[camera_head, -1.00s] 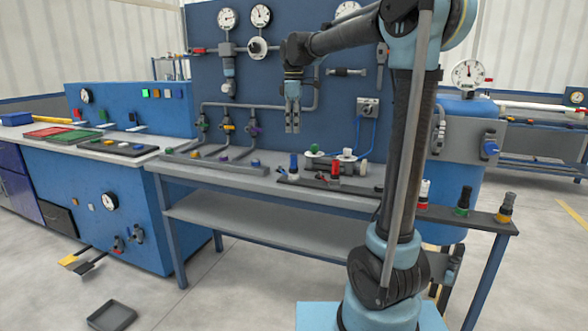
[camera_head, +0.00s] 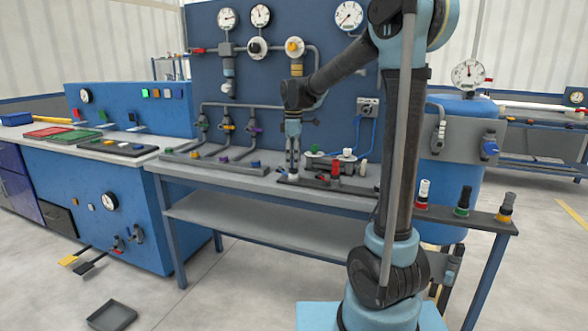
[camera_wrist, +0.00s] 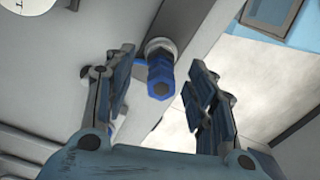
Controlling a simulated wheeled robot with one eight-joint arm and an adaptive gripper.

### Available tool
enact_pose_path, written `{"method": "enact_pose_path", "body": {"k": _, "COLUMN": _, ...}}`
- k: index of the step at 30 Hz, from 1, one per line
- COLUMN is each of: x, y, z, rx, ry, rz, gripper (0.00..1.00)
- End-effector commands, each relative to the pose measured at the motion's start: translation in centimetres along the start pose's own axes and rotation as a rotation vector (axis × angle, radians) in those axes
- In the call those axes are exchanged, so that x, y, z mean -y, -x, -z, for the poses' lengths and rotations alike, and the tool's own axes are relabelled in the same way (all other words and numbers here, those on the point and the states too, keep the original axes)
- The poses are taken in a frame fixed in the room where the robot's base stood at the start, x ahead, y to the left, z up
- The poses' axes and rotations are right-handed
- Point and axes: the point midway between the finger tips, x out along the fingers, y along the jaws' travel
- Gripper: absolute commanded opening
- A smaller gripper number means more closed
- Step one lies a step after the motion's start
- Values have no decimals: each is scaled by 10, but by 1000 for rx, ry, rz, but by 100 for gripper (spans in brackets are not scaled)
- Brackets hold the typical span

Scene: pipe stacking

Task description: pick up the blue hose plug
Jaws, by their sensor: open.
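The blue hose plug (camera_wrist: 160,80) stands in a pale metallic collar (camera_wrist: 160,50) and shows between my two fingers in the wrist view. In the head view my gripper (camera_head: 293,167) points down over the plug's place at the left end of the dark holder on the bench and mostly covers the plug. A white base (camera_head: 293,177) shows just below the fingertips. My gripper is open, with a finger on each side of the plug (camera_wrist: 158,72) and visible gaps. I cannot tell exactly how far down the fingers reach along it.
A red fitting (camera_head: 336,169) and white-topped parts (camera_head: 348,153) stand close to the right of my gripper. A rack with coloured plugs (camera_head: 225,160) lies to the left. The blue panel with gauges and pipes (camera_head: 230,105) rises behind. A grey tray (camera_head: 113,315) lies on the floor.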

Motion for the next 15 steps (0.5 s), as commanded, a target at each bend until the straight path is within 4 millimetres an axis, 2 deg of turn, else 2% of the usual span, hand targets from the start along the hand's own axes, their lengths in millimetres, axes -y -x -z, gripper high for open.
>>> {"method": "enact_pose_path", "body": {"k": 6, "x": 0, "y": -21, "z": 0, "rx": 0, "ry": 0, "rz": 0, "gripper": 51}}
{"method": "enact_pose_path", "body": {"k": 14, "x": 0, "y": -23, "z": 0, "rx": 0, "ry": 0, "rz": 0, "gripper": 51}}
{"method": "enact_pose_path", "body": {"k": 15, "x": 0, "y": -23, "z": 0, "rx": 0, "ry": 0, "rz": 0, "gripper": 44}}
